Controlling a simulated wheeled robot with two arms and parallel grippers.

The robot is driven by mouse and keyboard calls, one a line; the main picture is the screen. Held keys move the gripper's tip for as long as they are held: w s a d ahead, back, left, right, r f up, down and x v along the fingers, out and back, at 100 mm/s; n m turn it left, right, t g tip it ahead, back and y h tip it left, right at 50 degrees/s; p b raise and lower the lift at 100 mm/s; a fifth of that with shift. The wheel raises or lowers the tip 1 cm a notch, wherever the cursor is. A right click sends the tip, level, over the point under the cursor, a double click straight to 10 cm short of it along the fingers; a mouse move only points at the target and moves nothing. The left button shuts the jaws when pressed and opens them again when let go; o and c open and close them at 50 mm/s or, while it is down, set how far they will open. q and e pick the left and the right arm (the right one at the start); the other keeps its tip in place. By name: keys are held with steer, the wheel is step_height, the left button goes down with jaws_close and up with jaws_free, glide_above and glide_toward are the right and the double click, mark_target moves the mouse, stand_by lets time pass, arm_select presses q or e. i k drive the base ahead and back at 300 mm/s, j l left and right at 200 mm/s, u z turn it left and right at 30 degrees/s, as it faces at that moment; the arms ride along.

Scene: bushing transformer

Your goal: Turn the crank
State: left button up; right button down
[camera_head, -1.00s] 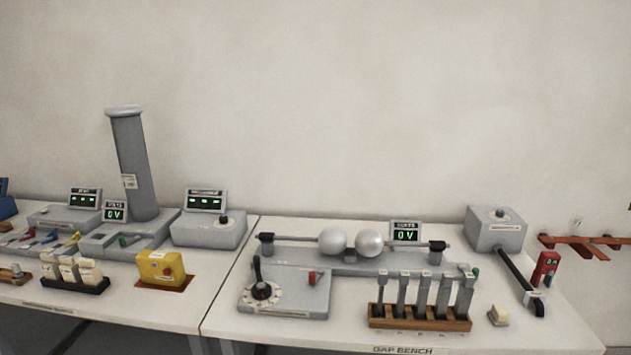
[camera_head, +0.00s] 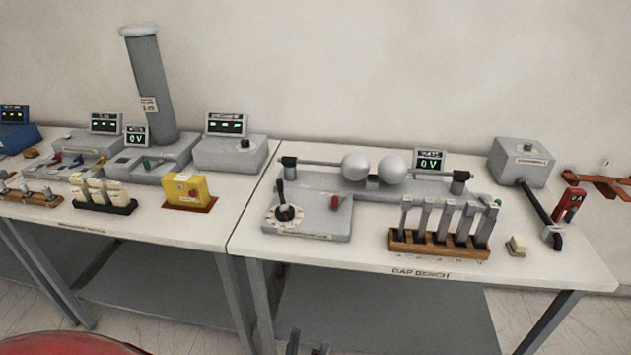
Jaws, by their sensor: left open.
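The likely crank (camera_head: 285,212) is a black upright handle with a dark knob on a white dial. It sits on the left part of a low grey box (camera_head: 320,228) at the front left of the gap bench. Two dark fingertips of my left gripper (camera_head: 307,346) show at the bottom edge, below the tabletop in the picture. They are apart with nothing between them. The gripper is well away from the crank, and the rest of it is out of frame. My right gripper is not in view.
The gap bench top (camera_head: 370,257) holds two metal spheres (camera_head: 374,168), a wooden rack of grey tools (camera_head: 438,246) and a grey box with a black arm (camera_head: 522,162). A left table (camera_head: 150,223) carries a yellow box (camera_head: 186,191) and meters. The bench's front edge is clear near the crank.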

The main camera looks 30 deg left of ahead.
mark_target(284, 208)
steer(key=j+z, duration=0.2)
steer(key=j, duration=0.25)
steer(key=k+j+z, duration=0.2)
steer(key=j, duration=0.25)
steer(key=j+z, duration=0.2)
steer(key=j, duration=0.3)
steer(key=k+j+z, duration=0.2)
steer(key=j, duration=0.2)
steer(key=k+j, duration=0.1)
steer(key=j, duration=0.25)
steer(key=k+j, duration=0.15)
steer(key=j, duration=0.25)
steer(key=k+j, duration=0.1)
steer(key=j, duration=0.25)
steer(key=k+j, duration=0.15)
steer(key=j, duration=0.2)
steer(key=k+j+z, duration=0.1)
steer(key=j, duration=0.3)
steer(key=k+j, duration=0.15)
steer(key=j, duration=0.2)
steer(key=k+j, duration=0.15)
steer(key=j, duration=0.2)
steer(key=i+l+u, duration=0.15)
steer(key=l, duration=0.15)
steer(key=l+u, duration=0.15)
steer(key=l, duration=0.15)
steer(key=i, duration=0.05)
